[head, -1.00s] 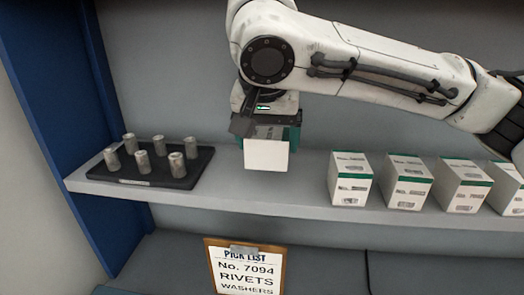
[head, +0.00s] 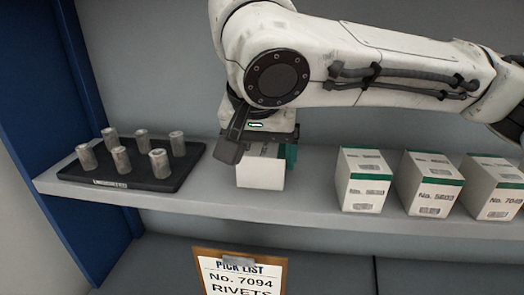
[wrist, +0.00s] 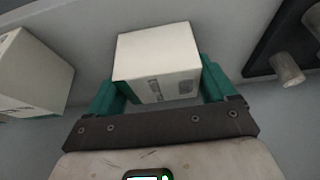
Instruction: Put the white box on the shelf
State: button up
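The white box (head: 260,173) is at the shelf (head: 215,192), between the tray of metal cylinders and the row of boxes. The gripper appears shut on the box. The upper part of the box is hidden by my gripper in the head view.
A black tray (head: 185,172) with several metal cylinders (head: 121,160) stands to the left. Green-topped white boxes (head: 363,180) stand in a row to the right, with free shelf between. A pick list clipboard (head: 240,272) is below. A blue side panel (head: 75,130) bounds the left.

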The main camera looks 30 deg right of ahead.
jog(key=shift+o, duration=1.4)
jog(key=b+v, duration=0.1)
jog(key=v, duration=1.1)
jog(key=shift+s, duration=0.1)
